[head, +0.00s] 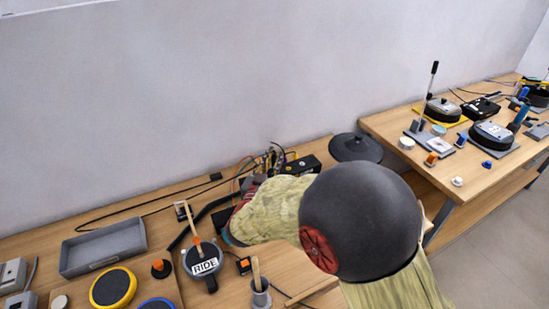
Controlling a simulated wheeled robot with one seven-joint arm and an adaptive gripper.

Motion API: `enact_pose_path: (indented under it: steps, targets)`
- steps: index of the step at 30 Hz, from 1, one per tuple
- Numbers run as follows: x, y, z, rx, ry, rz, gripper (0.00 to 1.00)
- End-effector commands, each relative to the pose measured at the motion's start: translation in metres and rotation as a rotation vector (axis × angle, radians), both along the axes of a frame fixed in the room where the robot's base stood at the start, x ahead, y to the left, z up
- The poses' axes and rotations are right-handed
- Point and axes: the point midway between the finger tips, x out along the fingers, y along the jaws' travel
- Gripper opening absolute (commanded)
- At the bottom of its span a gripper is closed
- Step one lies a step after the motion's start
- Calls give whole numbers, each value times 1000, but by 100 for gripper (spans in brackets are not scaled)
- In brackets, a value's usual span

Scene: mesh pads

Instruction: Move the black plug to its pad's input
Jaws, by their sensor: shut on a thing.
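My arm, with yellow-green links and a large black round joint, reaches across the middle of the head view. Its far end hides part of the bench, and I cannot make out my gripper or anything in it. I cannot identify the black plug for certain. A small black piece (216,176) lies on the bench near the wall, and a black cable (150,210) runs along the bench below it. A dark round pad labelled RIDE (203,262) stands left of my arm, with a wooden stick across it. A black cymbal-like pad (356,147) lies behind my arm. No pad input can be made out.
A tangle of cables (272,158) and a black box (301,166) sit by the wall. A grey tray (105,248), a yellow-rimmed pad (113,287) and a cup with a stick (260,293) stand left of my arm. A second bench (390,130) on the right is crowded.

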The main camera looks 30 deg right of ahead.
Motion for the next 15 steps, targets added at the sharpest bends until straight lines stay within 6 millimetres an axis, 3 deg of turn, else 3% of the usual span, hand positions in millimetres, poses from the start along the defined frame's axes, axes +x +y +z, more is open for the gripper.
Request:
enact_pose_path:
  steps: [15]
  targets:
    - [0, 0, -12, 0, 0, 0, 0]
